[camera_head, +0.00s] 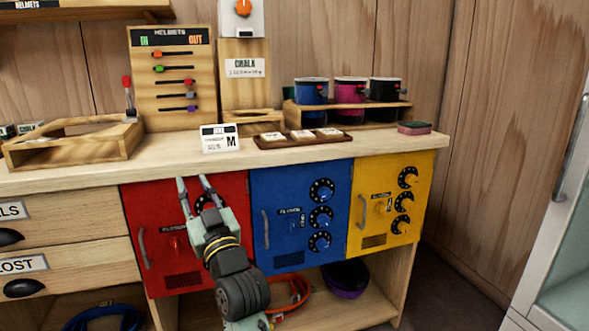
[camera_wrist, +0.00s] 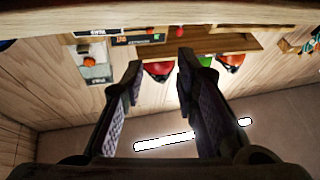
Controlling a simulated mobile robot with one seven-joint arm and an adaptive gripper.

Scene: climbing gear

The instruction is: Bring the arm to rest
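My gripper (camera_head: 193,186) is in front of the red cabinet door (camera_head: 147,211), below the counter edge, with its fingers pointing up. In the wrist view my gripper (camera_wrist: 159,66) has two dark fingers standing apart with nothing between them. It is open and empty. My arm comes up from the bottom of the head view and hides part of the red door.
The wooden counter (camera_head: 290,160) stands just above my gripper. It carries a helmet board (camera_head: 172,80), a sign card (camera_head: 220,139), a small tray (camera_head: 302,139) and several cups. Blue (camera_head: 290,245) and yellow (camera_head: 385,240) doors are to the right. Open floor lies at the lower right.

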